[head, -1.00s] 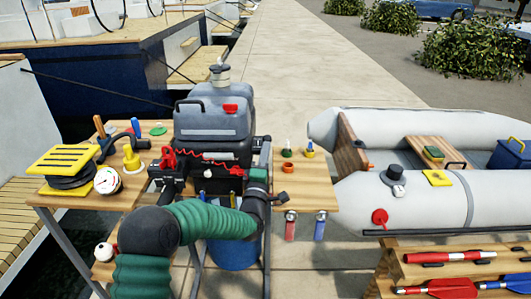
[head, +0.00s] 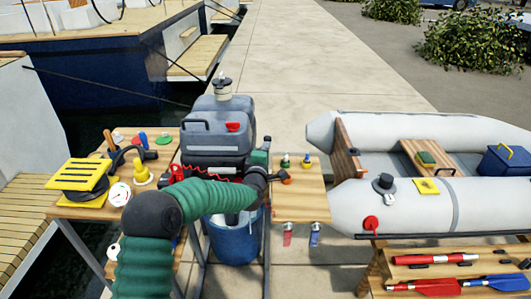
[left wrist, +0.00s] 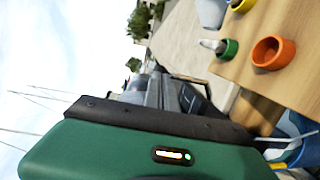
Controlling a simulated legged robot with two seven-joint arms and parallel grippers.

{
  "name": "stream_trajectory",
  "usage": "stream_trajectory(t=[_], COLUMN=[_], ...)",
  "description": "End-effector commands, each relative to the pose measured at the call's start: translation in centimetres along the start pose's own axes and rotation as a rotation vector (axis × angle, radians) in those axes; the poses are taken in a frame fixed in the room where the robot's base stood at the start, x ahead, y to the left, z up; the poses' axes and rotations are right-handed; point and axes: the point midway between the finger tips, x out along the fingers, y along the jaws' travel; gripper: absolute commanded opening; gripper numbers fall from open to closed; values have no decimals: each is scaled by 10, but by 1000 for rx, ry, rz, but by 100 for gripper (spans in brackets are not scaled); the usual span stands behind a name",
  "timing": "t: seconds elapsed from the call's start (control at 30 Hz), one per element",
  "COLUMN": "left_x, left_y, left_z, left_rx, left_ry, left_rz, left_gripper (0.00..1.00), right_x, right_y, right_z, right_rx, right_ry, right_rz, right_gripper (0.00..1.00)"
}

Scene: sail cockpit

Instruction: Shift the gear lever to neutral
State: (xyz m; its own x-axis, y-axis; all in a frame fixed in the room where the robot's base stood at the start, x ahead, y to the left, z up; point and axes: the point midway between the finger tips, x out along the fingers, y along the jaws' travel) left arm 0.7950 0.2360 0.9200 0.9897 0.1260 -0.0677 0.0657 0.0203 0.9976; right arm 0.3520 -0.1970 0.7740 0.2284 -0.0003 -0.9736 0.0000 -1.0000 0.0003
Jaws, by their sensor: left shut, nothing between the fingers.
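The grey outboard motor (head: 216,137) stands in the middle of the head view, with a red coiled cord on its front. I cannot make out the gear lever for certain; my left arm covers much of the motor's lower front. My left gripper (head: 274,179) is shut and empty, at the motor's lower right by the side shelf. Its fingertips are small and hard to see. In the left wrist view, a green casing with a small lit display fills the lower part, and the grey motor (left wrist: 165,92) shows behind it. My right gripper is out of view.
The wooden side shelf (head: 300,205) holds an orange cup (head: 288,181), also visible in the left wrist view (left wrist: 272,52), and green and yellow pots. A cluttered table (head: 75,212) stands left. A blue bucket (head: 236,240) is below the motor; an inflatable boat (head: 410,210) lies right.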

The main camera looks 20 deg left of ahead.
Motion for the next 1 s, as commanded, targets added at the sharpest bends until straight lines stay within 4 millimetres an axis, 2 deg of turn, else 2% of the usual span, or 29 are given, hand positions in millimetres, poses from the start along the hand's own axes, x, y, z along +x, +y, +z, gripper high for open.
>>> stream_trajectory(t=[0.03, 0.1, 0.5, 1.0], left_x=[3, 6, 16, 17], left_y=[8, 8, 9, 12], left_z=[0, -1, -2, -3], left_rx=[-4, -11, -8, -8], left_ry=[0, 0, 1, 2], left_rz=[-27, -66, -62, -56], left_gripper=[0, 0, 0, 0], right_x=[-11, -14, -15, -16], right_y=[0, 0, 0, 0], right_z=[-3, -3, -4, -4], right_rx=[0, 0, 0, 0], right_ry=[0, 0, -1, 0], right_rz=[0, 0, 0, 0], right_gripper=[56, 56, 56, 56])
